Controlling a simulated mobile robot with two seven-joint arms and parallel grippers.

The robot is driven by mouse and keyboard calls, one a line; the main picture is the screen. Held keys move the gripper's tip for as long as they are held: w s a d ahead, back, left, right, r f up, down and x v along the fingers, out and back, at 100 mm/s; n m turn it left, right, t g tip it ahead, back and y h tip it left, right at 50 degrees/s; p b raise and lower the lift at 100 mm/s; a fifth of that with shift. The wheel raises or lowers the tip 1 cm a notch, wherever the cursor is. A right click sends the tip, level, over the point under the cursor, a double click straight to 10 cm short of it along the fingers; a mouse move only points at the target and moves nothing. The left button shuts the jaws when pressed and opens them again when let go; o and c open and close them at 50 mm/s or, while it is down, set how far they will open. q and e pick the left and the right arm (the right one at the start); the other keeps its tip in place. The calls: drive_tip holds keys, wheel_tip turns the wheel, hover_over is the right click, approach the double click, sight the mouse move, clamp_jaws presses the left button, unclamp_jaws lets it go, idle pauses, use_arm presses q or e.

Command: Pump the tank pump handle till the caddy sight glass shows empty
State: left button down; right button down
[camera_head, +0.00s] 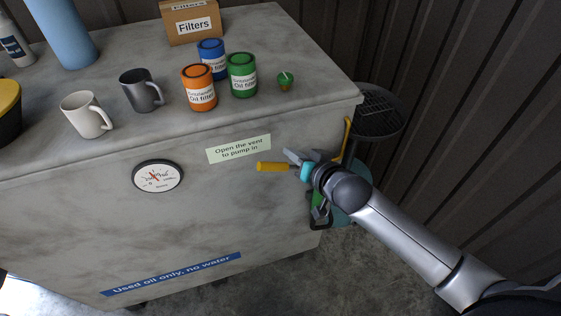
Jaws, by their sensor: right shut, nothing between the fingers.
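The grey tank (230,210) is a big box with a round gauge (157,177) on its front and a label reading "Open the vent to pump in" (239,148). A yellow-orange handle (271,167) sticks out at the front, right of the gauge. My right gripper (292,157) is shut and empty at the handle's right end; I cannot tell whether they touch. A teal caddy (359,173) with a dark round grate (377,112) stands beyond the tank's right side, partly behind my right arm. I see no sight glass. My left gripper is out of view.
On the tank top are several oil filter cans (199,89), a small green cap (285,80), a Filters box (191,22), a white mug (86,114) and a dark mug (142,91). A corrugated wall (470,110) closes the right side. Floor shows in front.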

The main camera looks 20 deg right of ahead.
sight(280, 163)
drive_tip(key=x, duration=0.4)
drive_tip(key=shift+r, duration=0.1)
drive_tip(key=shift+s+a+f, duration=0.2)
drive_tip(key=shift+a+f, duration=0.05)
drive_tip(key=shift+f, duration=0.35)
drive_tip(key=shift+s+a+f, duration=0.15)
drive_tip(key=shift+a+f, duration=0.1)
drive_tip(key=shift+f, duration=0.35)
drive_tip(key=shift+s+a+f, duration=0.2)
drive_tip(key=shift+a+f, duration=0.1)
drive_tip(key=shift+f, duration=0.3)
drive_tip(key=shift+f+b, duration=0.1)
drive_tip(key=shift+b, duration=0.2)
